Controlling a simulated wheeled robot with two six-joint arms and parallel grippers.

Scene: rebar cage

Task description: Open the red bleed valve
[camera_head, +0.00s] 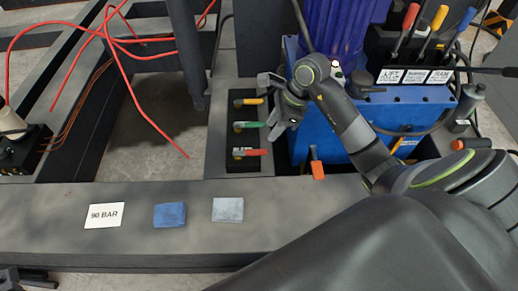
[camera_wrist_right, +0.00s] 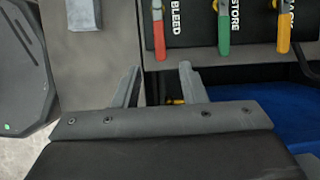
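The red bleed valve (camera_head: 252,153) is the lowest of three lever handles on a dark valve block in the head view. Its lever (camera_wrist_right: 157,25) shows at the top of the right wrist view, beside the word BLEED. My right gripper (camera_head: 266,108) is open and empty, just right of the handles in the head view. In the right wrist view its fingertips (camera_wrist_right: 160,70) are apart, below the red lever and not around it. Dark parts at the bottom left corner of the head view may be my left gripper (camera_head: 32,278); its opening cannot be made out.
A green handle (camera_head: 247,126) and a yellow-orange handle (camera_head: 249,102) sit above the red one. A blue unit (camera_head: 325,140) stands right of the block. A 90 BAR card (camera_head: 104,215), a blue block (camera_head: 170,215) and a grey block (camera_head: 228,209) lie on the front beam.

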